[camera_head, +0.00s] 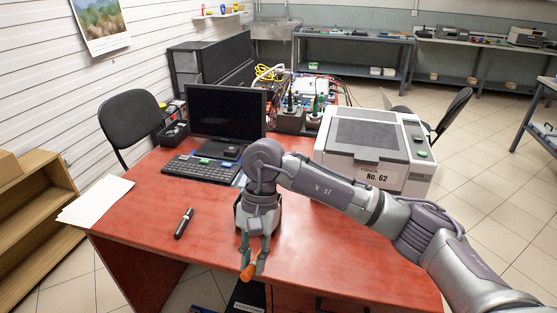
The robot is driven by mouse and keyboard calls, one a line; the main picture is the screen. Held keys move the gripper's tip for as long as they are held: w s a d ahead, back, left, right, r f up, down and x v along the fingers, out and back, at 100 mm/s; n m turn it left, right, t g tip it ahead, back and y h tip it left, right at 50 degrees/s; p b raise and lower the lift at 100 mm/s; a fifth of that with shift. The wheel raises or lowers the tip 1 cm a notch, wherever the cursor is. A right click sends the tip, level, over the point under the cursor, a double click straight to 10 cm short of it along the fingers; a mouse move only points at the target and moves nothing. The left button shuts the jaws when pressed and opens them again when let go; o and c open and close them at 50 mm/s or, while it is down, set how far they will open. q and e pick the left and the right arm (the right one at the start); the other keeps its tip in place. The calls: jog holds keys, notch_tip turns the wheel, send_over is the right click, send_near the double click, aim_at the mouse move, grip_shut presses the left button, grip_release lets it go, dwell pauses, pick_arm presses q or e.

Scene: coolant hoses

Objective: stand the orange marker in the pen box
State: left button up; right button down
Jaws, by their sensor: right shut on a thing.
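My right gripper (256,261) reaches down at the front edge of the desk. It is shut on the orange marker (249,271), which sticks out tilted at the fingertips; the fingers hide part of it. I cannot tell whether the marker touches the desk. My left gripper is not in view.
A black marker (184,223) lies on the red desk (145,217) to the left. A keyboard (200,169), a laptop or monitor (226,110) and a white printer (375,150) stand behind. Papers (97,201) lie at the left edge. The front left desk is mostly clear.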

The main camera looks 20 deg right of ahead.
jog(key=w+d+r+m+t+y+p, duration=0.15)
jog(key=w+r+m+t+y, duration=0.25)
jog(key=w+m+t, duration=0.5)
jog(key=w+r+m+t+y+p, duration=0.2)
jog(key=w+r+m+t+y, duration=0.25)
jog(key=w+m, duration=0.45)
pick_arm(q)
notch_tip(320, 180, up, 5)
jog(key=p, duration=0.1)
pick_arm(e)
jog(key=w+d+f+m+t+h, duration=0.2)
jog(key=w+d+m+t+h, duration=0.15)
jog(key=d+m+t, duration=0.5)
pick_arm(q)
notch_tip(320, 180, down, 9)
jog(key=b, duration=0.8)
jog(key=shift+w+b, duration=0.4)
pick_arm(e)
notch_tip(320, 180, down, 9)
jog(key=d+n+g, duration=0.1)
jog(key=n+g, duration=0.1)
jog(key=shift+s+f+h, duration=0.2)
jog(key=shift+h, duration=0.2)
jog(key=shift+d+n, duration=0.1)
jog(key=shift+n, duration=0.15)
jog(key=c, duration=1)
grip_release()
